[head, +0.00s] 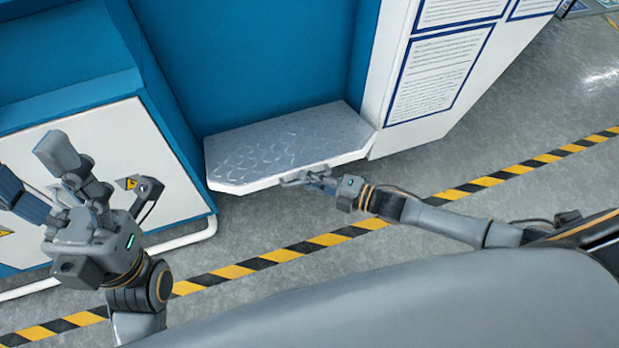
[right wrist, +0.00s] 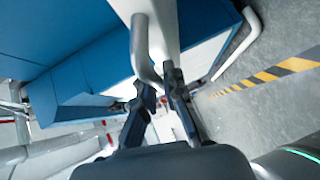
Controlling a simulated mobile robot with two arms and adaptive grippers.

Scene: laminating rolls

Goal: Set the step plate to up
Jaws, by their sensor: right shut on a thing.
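The step plate (head: 285,147) is a grey metal plate with a raised tread pattern and a pale front edge. In the head view it juts out at the foot of the blue recess, looking roughly level, low above the floor. My right gripper (head: 312,177) is at its front edge, shut on a grey bar there. In the right wrist view the bent grey bar (right wrist: 141,48) runs down to between my right fingers (right wrist: 158,90), beside a white edge. The fingers hide the gripped part. My left gripper (head: 32,167) is raised at the left, open and empty, away from the plate.
A white cabinet front (head: 130,135) with warning labels stands behind my left gripper. A white panel with printed sheets (head: 440,75) stands right of the plate. A yellow-black floor stripe (head: 282,255) crosses the grey floor before the machine. Floor to the right is clear.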

